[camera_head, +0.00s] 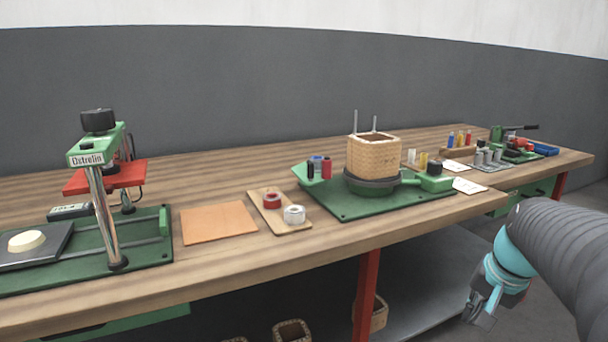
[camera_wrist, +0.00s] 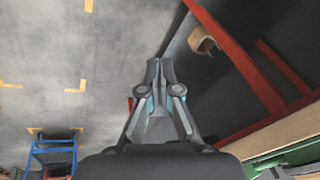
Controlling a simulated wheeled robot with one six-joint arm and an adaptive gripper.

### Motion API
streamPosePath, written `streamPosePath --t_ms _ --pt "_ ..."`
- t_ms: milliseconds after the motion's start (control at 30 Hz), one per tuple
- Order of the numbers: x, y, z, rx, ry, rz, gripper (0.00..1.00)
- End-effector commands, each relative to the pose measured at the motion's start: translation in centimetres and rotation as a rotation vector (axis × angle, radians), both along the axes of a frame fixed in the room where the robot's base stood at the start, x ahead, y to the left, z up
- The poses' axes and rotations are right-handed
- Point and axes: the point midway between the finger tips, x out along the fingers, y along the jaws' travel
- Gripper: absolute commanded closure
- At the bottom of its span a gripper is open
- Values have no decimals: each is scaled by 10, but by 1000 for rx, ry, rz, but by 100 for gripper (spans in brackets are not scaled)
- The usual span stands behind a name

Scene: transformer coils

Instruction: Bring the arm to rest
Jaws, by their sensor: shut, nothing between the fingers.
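My gripper (camera_head: 477,317) hangs at the lower right in the head view, beside the front edge of the workbench and below its top. It points down, with my grey arm bending over it from the right. In the wrist view my gripper (camera_wrist: 160,64) shows its two fingers together at the tips, with nothing between them. The floor lies beyond the fingertips. The gripper touches nothing that I can see.
The wooden workbench (camera_head: 350,240) runs across the head view. A woven coil (camera_head: 373,158) stands on a green base. A press (camera_head: 98,160) stands at left. Under the bench are a red leg (camera_head: 366,292) and a grey shelf (camera_head: 425,280). Open floor (camera_wrist: 60,60) lies left in the wrist view.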

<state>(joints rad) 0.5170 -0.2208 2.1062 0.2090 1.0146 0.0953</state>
Motion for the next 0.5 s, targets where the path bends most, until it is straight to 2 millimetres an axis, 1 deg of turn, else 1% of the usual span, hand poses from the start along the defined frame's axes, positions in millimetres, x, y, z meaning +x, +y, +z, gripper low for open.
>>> streamPosePath --t_ms 33,100,333,400,500 --pt "-13 18 -5 -49 -4 79 100" --pt "-29 36 -11 -112 -9 173 100" --pt "-83 92 -32 -253 -46 419 100" --pt "-97 108 -35 -275 -64 479 100" --pt "-110 128 -32 -289 -111 546 100"
